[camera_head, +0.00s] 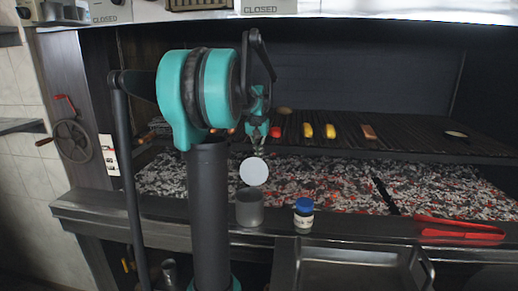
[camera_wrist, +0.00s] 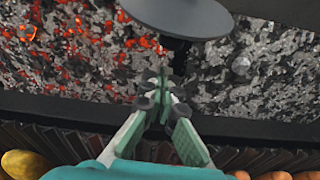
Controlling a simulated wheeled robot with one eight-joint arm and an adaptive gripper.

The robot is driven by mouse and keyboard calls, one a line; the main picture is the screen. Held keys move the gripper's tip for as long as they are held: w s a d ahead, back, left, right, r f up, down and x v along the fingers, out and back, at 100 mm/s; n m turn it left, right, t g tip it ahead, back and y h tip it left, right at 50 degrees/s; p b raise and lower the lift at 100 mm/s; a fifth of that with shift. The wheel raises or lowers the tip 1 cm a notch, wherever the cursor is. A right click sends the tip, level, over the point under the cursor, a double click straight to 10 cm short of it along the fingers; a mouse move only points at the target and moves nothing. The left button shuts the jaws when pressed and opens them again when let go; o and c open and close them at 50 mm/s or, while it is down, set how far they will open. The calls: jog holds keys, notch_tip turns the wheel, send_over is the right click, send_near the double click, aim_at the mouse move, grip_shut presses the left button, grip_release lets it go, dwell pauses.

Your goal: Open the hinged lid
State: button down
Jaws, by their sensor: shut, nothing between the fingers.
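A small grey cylindrical canister (camera_head: 249,209) stands on the grill's front ledge. Its round pale hinged lid (camera_head: 254,172) is raised, standing steeply above the canister's mouth with its face to the head camera. In the wrist view the lid (camera_wrist: 180,14) is a dark grey disc at the top edge, and the canister is mostly hidden. My gripper (camera_head: 258,146) hangs just above and behind the lid's upper edge. In the wrist view my gripper (camera_wrist: 163,88) has its fingertips together, empty, over the coals and apart from the lid.
A blue-capped jar (camera_head: 304,214) stands right of the canister. Red tongs (camera_head: 460,229) lie at the right. The coal bed (camera_head: 330,186) glows behind the ledge. Food, including a yellow piece (camera_head: 308,130), lies on the grate. A metal tray (camera_head: 350,258) is in front.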

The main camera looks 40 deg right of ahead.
jog(key=shift+s+a+r, duration=0.15)
jog(key=shift+s+a, duration=0.2)
jog(key=shift+a, duration=0.15)
jog(key=shift+s+a+r, duration=0.1)
jog(key=shift+s+a, duration=0.2)
jog(key=shift+a, duration=0.2)
jog(key=shift+s+a+r+t+h, duration=0.3)
jog(key=shift+s+a+r+h, duration=0.1)
jog(key=shift+a+h, duration=0.15)
jog(key=shift+s+a+r, duration=0.1)
jog(key=shift+s+a, duration=0.1)
jog(key=shift+a, duration=0.1)
jog(key=shift+w+d, duration=0.1)
jog(key=shift+w+d, duration=0.2)
jog(key=shift+d, duration=0.05)
notch_tip(320, 180, up, 10)
jog(key=shift+s+a+f, duration=0.2)
jog(key=shift+f, duration=0.05)
